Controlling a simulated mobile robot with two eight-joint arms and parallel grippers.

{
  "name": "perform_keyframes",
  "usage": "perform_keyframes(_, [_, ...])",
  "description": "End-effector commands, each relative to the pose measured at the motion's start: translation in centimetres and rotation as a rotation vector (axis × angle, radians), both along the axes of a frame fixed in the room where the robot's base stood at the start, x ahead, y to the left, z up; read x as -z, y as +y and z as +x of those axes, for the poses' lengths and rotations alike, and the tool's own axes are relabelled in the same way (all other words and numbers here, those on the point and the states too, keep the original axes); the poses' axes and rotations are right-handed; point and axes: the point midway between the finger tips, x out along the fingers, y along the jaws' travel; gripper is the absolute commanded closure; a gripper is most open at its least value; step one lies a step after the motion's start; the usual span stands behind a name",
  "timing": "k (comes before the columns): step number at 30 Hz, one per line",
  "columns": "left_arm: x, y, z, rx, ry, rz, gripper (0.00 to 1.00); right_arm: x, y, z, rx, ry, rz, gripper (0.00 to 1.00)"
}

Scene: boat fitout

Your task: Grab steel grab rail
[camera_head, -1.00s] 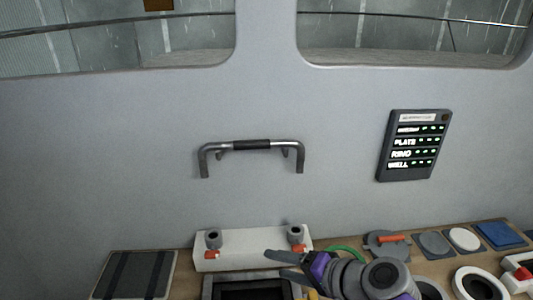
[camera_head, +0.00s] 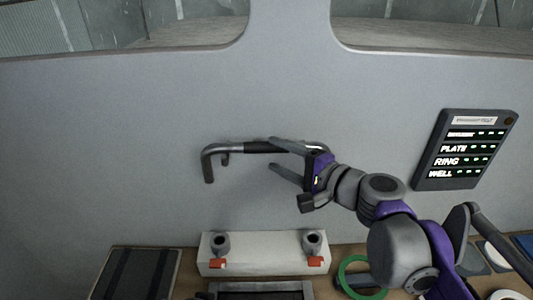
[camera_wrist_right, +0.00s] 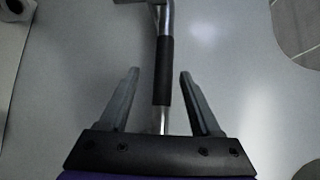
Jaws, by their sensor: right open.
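The steel grab rail (camera_head: 228,148) is a metal bar with bent ends and a dark grip sleeve, in front of the grey wall in the head view. In the right wrist view the rail (camera_wrist_right: 166,65) runs lengthwise between the two open fingers (camera_wrist_right: 158,75), with a gap on each side. Whether the rail lies at finger depth I cannot tell. My left gripper is out of view.
A white block with two dark sockets and red tabs (camera_head: 265,254) stands on the bench below the rail. A green ring (camera_head: 347,272) lies right of it. A lit panel (camera_head: 465,150) is on the wall at right. The wall around the rail is clear.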

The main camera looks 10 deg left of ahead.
Motion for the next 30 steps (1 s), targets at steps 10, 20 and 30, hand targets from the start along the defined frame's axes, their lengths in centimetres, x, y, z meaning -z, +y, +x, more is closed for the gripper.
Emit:
perform_keyframes(10, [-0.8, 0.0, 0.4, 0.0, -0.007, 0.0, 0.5, 0.0, 4.0, 2.1, -0.002, -0.002, -0.001, 0.35])
perform_keyframes(20, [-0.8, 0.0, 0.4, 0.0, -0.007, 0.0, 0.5, 0.2, 4.6, 2.6, 0.001, 0.0, -0.002, 0.35])
perform_keyframes(30, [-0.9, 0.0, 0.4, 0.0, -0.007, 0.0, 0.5, 0.2, 4.6, 2.6, 0.001, -0.001, -0.001, 0.95])
